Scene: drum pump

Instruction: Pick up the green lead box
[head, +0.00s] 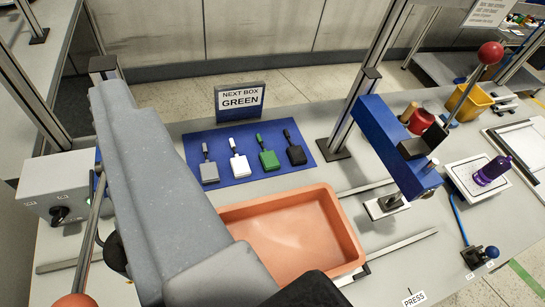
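The green lead box (269,161) is a small flat box with an upright handle. It stands on a blue mat (237,188) in the middle of the bench, third from the left in a row. A grey box (209,172), a white box (240,166) and a black box (296,155) share the mat, with small gaps between them. My grey arm (160,200) crosses the left of the picture, and a dark part shows at the bottom edge. The fingers of my gripper do not show. Nothing is seen touching the green box.
A sign reading "NEXT BOX GREEN" (240,99) stands behind the mat. An empty orange tray (293,238) lies in front of it. A metal post and a blue press (395,145) stand to the right. A grey control box (60,188) is at the left.

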